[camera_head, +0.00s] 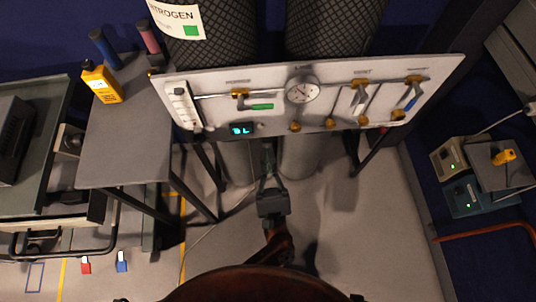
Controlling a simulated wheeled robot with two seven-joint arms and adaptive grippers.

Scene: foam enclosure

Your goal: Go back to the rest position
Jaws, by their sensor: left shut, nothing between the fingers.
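My left gripper (267,152) shows at the centre, below the lower edge of a white valve panel (220,86). Its dark fingers are together and point away from me, with nothing visible between them. The fingertips come close to the panel's lower edge in the picture; I cannot tell whether they touch it. My right gripper is not in view.
The panel carries a round gauge (303,90) and several brass valves. Large dark mesh-covered cylinders stand behind it. A grey table (125,150) with a yellow bottle (102,84) stands left. Instrument boxes (466,196) sit right. Floor (365,235) is clear at lower right.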

